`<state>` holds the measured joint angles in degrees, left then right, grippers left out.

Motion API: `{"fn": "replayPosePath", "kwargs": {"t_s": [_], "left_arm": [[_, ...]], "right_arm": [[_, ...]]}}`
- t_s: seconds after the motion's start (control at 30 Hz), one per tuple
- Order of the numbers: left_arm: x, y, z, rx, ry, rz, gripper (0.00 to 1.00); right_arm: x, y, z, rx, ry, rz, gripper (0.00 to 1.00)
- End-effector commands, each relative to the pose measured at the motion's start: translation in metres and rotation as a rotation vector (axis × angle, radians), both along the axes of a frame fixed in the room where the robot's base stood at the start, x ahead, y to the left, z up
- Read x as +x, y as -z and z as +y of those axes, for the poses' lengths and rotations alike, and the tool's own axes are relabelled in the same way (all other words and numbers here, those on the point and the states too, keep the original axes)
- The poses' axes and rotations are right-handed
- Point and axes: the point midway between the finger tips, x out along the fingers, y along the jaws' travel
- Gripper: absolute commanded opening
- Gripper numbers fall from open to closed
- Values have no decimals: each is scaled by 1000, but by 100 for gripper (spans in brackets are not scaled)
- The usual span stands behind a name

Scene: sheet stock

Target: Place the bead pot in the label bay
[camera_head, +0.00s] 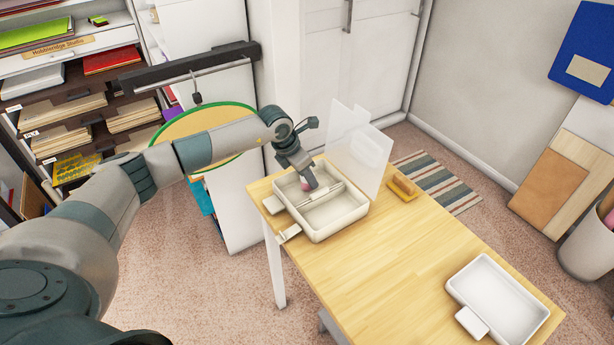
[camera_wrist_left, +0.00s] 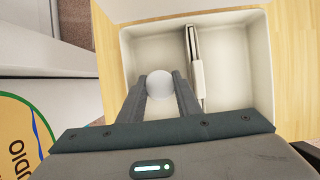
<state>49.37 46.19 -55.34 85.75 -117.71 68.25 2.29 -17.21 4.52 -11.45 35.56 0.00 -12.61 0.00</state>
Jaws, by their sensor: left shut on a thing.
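My left gripper (camera_head: 305,178) points down into a white divided box (camera_head: 341,224) near the far end of the table. It is shut on a small round thing, likely the bead pot, which shows as a pinkish patch (camera_head: 307,185) in the head view. In the left wrist view a pale round top (camera_wrist_left: 159,84) sits between the fingertips (camera_wrist_left: 160,92), over the left compartment. A divider (camera_wrist_left: 195,70) separates this from the right compartment. I cannot tell which compartment is the label bay, nor whether the pot touches the floor. My right gripper is out of view.
A clear upright panel (camera_head: 358,150) stands behind the box. A yellow-brown block (camera_head: 403,187) lies near the table's far edge. A white tray (camera_head: 498,300) is at the near right. The wooden tabletop (camera_head: 400,255) between box and tray is clear.

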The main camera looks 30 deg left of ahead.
Motion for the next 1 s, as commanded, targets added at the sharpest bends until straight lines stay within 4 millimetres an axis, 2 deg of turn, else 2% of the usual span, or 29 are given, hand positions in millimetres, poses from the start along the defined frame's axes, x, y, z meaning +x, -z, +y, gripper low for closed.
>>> {"fn": "replayPosePath", "kwargs": {"t_s": [0.03,0.1,0.53,0.57,0.6,1.0], "left_arm": [[0,3,0,0,-1,2,9],[0,9,0,0,0,0,9],[0,17,0,0,0,-1,9],[0,15,0,0,0,-1,38],[0,15,0,0,0,-1,47],[0,12,0,0,0,-1,49]], "right_arm": [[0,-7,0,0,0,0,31],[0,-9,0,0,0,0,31],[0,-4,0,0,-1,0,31],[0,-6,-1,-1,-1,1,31],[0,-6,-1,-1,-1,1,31],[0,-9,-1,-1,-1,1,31]]}}
